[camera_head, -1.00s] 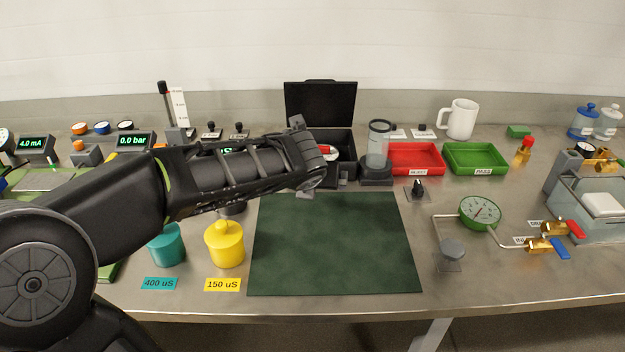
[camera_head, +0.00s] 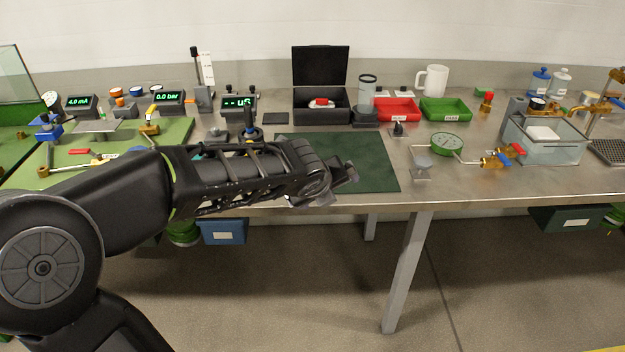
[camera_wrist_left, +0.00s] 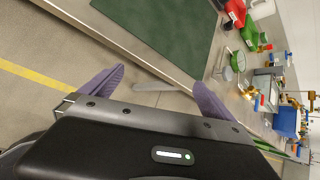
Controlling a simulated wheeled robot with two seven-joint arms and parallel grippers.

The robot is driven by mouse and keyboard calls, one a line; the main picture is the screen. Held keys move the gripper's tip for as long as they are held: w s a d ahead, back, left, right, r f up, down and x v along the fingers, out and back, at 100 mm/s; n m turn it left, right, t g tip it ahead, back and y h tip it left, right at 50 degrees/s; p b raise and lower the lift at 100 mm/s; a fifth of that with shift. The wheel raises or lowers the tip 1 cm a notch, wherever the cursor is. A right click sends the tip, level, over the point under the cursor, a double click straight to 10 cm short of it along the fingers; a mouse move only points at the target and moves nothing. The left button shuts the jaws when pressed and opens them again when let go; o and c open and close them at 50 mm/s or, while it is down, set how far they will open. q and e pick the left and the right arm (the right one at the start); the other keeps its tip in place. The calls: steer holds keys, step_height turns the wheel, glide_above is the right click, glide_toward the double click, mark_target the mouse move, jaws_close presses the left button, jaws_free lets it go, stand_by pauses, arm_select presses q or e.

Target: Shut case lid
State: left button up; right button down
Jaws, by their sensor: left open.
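The black case (camera_head: 340,118) stands at the back of the bench in the head view, with something red and white inside. Its lid (camera_head: 320,67) is raised upright at the back. My left gripper (camera_head: 345,180) is over the front of the green mat, well short of the case. In the left wrist view its two purple fingers (camera_wrist_left: 155,88) are spread apart with nothing between them. The case is not in the wrist view. My right gripper is not in view.
The green mat (camera_head: 368,160) is bare in front of the case. A clear cylinder (camera_head: 367,92) on a dark base stands just right of the case. Red (camera_head: 397,117) and green (camera_head: 445,115) trays are further right. A meter (camera_head: 238,103) stands to the left.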

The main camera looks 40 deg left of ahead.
arm_select(q)
steer(key=s+d+f+n+g+h+p, duration=0.1)
steer(key=d+f+n+h+p, duration=0.25)
steer(key=d+f+n, duration=0.35)
steer(key=s+d+f+n+g+h+p, duration=0.15)
steer(key=d+f+n+p, duration=0.3)
steer(key=d+n, duration=0.45)
steer(key=s+d+f+n+g+p, duration=0.2)
steer(key=s+d+f+n+p, duration=0.3)
steer(key=s, duration=0.6)
steer(key=s+d+f+n+g+h+p, duration=0.1)
steer(key=s+d+f+n+g+p, duration=0.2)
steer(key=s, duration=0.8)
step_height(320, 180, down, 3)
steer(key=d+n+p, duration=0.2)
steer(key=p, duration=0.1)
steer(key=shift+s+n+g, duration=0.25)
steer(key=shift+n+g, duration=0.05)
steer(key=shift+g, duration=0.05)
steer(key=shift+d, duration=0.15)
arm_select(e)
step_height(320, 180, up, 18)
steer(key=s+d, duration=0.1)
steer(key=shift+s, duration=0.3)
